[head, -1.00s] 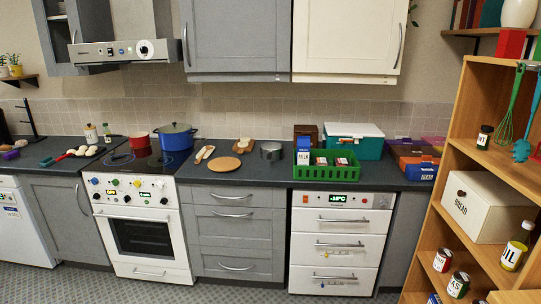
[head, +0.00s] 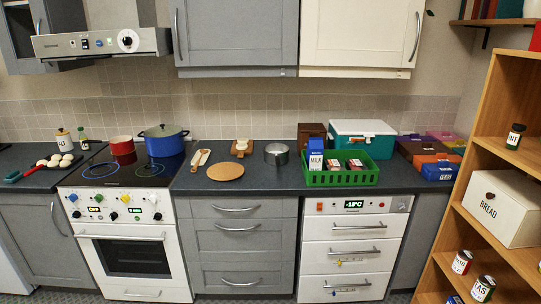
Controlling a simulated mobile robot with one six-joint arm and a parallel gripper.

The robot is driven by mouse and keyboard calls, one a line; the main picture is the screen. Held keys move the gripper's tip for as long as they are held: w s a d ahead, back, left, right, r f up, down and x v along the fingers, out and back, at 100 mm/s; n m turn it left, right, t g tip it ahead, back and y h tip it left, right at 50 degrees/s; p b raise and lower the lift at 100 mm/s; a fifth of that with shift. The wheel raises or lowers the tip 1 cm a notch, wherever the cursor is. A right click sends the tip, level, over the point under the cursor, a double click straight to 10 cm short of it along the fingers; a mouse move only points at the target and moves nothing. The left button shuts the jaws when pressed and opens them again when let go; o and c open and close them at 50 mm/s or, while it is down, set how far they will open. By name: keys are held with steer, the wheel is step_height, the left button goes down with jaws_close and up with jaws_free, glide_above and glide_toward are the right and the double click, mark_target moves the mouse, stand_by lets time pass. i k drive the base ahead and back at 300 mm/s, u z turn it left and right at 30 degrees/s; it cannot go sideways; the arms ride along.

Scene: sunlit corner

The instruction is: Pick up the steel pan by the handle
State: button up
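The steel pan (head: 277,155) is a small grey metal pot standing upright on the dark countertop. It is right of the round wooden board and left of the green basket. Its handle cannot be made out clearly from here. My gripper is not in view.
A round wooden board (head: 225,172), wooden utensils (head: 200,159) and a small board with pale food (head: 241,148) lie left of the pan. A green basket (head: 342,178) with cartons stands right. A blue pot (head: 164,142) and red pot (head: 122,148) are on the stove. Counter in front is bare.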

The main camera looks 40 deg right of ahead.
mark_target(277, 159)
steer(key=u, duration=0.05)
steer(key=i, duration=1)
steer(key=u, duration=0.35)
